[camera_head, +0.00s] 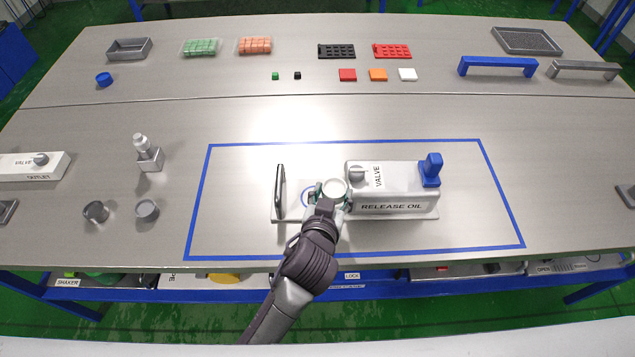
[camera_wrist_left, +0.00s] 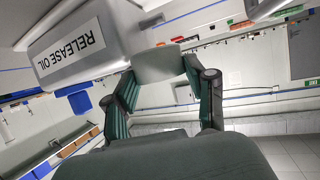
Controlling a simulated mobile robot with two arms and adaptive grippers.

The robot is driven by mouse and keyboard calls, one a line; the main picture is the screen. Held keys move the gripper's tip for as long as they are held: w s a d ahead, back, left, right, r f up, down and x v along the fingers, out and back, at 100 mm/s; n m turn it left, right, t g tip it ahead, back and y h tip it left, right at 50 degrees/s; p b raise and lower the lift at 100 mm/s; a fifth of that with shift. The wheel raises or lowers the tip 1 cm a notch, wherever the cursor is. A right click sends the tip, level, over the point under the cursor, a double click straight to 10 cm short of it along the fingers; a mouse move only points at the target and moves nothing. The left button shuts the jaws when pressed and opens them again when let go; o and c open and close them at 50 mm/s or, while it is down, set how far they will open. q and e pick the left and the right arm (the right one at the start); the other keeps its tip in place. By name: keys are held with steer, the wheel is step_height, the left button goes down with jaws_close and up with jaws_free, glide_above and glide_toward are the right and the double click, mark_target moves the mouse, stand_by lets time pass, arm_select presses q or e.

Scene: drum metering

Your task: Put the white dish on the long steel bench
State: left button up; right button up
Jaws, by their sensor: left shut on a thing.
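The white dish (camera_head: 334,187) is small and round and sits between the fingers of my left gripper (camera_head: 330,196), beside the left end of the valve unit. In the left wrist view the gripper (camera_wrist_left: 165,85) is shut on the dish (camera_wrist_left: 157,63), which shows as a pale wall between the two fingertips. I cannot tell whether the dish touches the base under it. The long steel bench (camera_head: 300,118) spreads across the head view. My right gripper is not in view.
The valve unit (camera_head: 392,188), labelled RELEASE OIL, stands inside a blue tape outline (camera_head: 345,251). An upright dark bar (camera_head: 279,192) is left of the gripper. Bare steel lies behind the outline.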

arm_select(q)
steer(key=shift+s+d+r+p, duration=0.25)
steer(key=shift+s+d+r, duration=0.4)
steer(key=shift+s+d, duration=0.15)
steer(key=shift+s+d+r+p, duration=0.25)
steer(key=shift+s+d+r, duration=0.45)
steer(key=shift+s, duration=0.15)
